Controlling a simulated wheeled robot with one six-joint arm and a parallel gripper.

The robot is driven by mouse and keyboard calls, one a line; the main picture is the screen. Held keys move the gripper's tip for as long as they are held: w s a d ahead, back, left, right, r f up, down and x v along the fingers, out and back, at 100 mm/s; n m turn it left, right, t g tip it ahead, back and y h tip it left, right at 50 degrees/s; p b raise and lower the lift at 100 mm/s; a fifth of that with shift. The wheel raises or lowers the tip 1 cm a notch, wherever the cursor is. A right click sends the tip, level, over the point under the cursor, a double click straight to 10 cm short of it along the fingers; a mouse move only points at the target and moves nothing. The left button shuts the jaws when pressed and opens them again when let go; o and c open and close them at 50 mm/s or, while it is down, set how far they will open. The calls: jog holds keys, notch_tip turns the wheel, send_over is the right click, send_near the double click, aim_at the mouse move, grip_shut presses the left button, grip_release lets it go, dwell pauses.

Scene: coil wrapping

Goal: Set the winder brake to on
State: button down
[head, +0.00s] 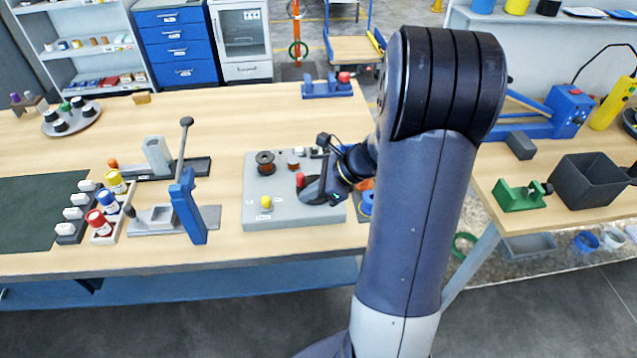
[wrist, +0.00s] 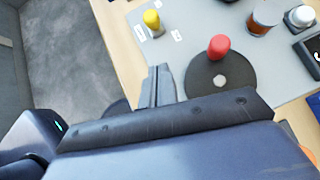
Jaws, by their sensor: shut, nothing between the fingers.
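The winder is a grey base plate (head: 290,215) on the wooden table. A short lever with a yellow knob (head: 266,202) stands near its front left corner, and the yellow knob also shows at the top of the wrist view (wrist: 151,18). Small white labels (wrist: 176,36) lie beside it, too small to read. A red knob (wrist: 219,46) stands on a dark round disc (wrist: 205,75) to the right of the yellow knob. My gripper (head: 333,190) is shut and empty over the plate's right part, beside the disc and apart from the yellow knob. My arm hides part of the right side.
A dark copper spool (head: 265,163) stands at the plate's back left. Left of the plate are a blue upright lever (head: 187,205) and several coloured bottles (head: 106,200). The table behind the plate is mostly clear. A dark bin (head: 590,180) sits on the right table.

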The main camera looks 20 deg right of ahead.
aim_at(266, 201)
jog(key=x, duration=0.4)
jog(key=shift+s, duration=0.1)
jog(key=shift+w+a+r+p, duration=0.1)
jog(key=shift+w+a+p, duration=0.2)
jog(key=shift+a, duration=0.2)
jog(key=shift+w+a+r+p, duration=0.1)
jog(key=shift+w+a+p, duration=0.1)
jog(key=shift+w+a, duration=0.25)
jog(key=shift+w+a+f, duration=0.15)
jog(key=shift+w+a, duration=0.15)
jog(key=shift+a, duration=0.4)
jog(key=shift+w+a, duration=0.25)
jog(key=shift+a, duration=0.5)
jog(key=shift+w+a, duration=0.25)
jog(key=shift+a, duration=0.5)
jog(key=shift+d, duration=0.1)
